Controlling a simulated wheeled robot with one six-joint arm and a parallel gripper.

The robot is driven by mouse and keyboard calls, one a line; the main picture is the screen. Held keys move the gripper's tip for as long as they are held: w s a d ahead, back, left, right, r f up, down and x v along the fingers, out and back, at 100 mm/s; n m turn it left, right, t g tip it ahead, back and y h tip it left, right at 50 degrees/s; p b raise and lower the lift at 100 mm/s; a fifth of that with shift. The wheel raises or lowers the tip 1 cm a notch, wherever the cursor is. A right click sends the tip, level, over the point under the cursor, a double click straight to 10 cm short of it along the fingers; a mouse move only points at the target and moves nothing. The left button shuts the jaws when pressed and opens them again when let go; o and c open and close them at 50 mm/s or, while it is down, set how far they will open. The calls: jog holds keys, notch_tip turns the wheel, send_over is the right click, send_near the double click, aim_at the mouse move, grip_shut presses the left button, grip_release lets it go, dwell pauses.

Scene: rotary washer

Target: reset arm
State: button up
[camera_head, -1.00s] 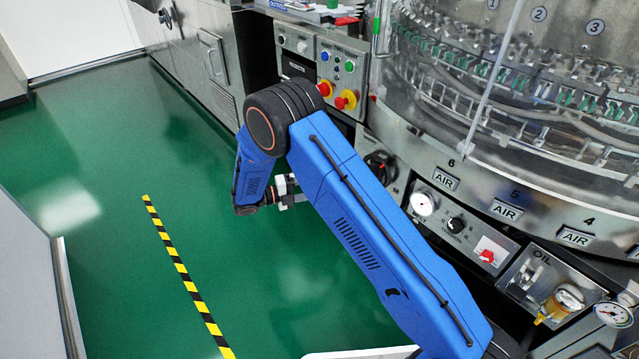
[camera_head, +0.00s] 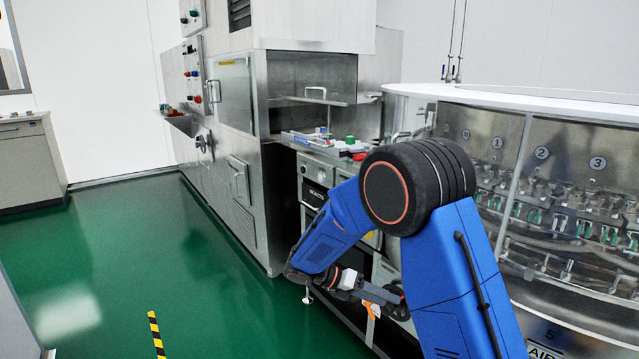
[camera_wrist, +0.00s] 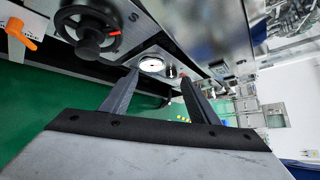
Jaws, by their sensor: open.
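My blue arm fills the right middle of the head view, bent at its black elbow joint. Beyond the fingers are a round white gauge (camera_wrist: 151,64) and a black handwheel (camera_wrist: 88,32) on the metal panel.
The rotary washer (camera_head: 560,200) stands at the right. A steel cabinet machine (camera_head: 235,130) stands at the back. An orange lever (camera_wrist: 20,33) sticks out at the upper left of the wrist view. Green floor (camera_head: 150,260) is clear at the left, with a yellow-black stripe (camera_head: 156,335).

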jog(key=s+d+r+m+y, duration=0.3)
jog(key=s+d+r+m, duration=0.2)
jog(key=s+m, duration=0.15)
jog(key=s+d+r+m+y, duration=0.4)
jog(key=s+d+r+m, duration=0.15)
jog(key=s, duration=0.25)
jog(key=s+r+m+t+y, duration=0.3)
jog(key=s+m+t+y, duration=0.2)
jog(key=s+m, duration=1)
jog(key=shift+s+d+r+y, duration=0.15)
jog(key=shift+s+d+y, duration=0.25)
jog(key=shift+s, duration=1.5)
